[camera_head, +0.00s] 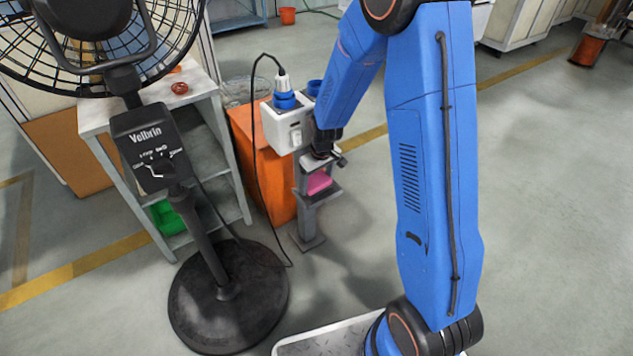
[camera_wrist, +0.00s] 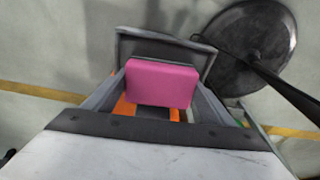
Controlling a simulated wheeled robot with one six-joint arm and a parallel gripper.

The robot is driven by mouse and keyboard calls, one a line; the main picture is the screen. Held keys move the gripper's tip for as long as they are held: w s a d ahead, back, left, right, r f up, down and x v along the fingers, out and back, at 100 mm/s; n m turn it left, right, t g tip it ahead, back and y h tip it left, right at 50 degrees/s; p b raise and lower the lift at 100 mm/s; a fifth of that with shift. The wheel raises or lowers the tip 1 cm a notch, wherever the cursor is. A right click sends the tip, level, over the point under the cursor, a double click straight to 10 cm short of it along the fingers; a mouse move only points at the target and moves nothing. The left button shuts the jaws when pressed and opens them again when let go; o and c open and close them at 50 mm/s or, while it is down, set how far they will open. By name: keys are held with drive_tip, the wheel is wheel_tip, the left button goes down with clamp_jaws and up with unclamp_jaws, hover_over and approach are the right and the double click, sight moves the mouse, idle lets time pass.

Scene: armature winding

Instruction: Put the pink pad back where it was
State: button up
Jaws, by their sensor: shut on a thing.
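The pink pad (camera_head: 319,182) shows as a small block low on the grey stand (camera_head: 308,218), just above its lower plate. In the wrist view the pink pad (camera_wrist: 162,83) fills the middle, with grey bars on both sides and a grey plate (camera_wrist: 200,60) behind it. My gripper (camera_head: 321,167) is at the stand, shut on the pad. Its fingertips are mostly hidden in the head view. I cannot tell whether the pad touches the plate.
A white box with blue sockets (camera_head: 286,122) is close beside my wrist, with a black cable hanging down. An orange cabinet (camera_head: 262,170) stands behind the stand. A fan with a round black base (camera_head: 228,305) is at the left.

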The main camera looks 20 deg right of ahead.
drive_tip(key=shift+f, duration=0.25)
drive_tip(key=o, duration=1.1)
drive_tip(key=shift+r, duration=0.1)
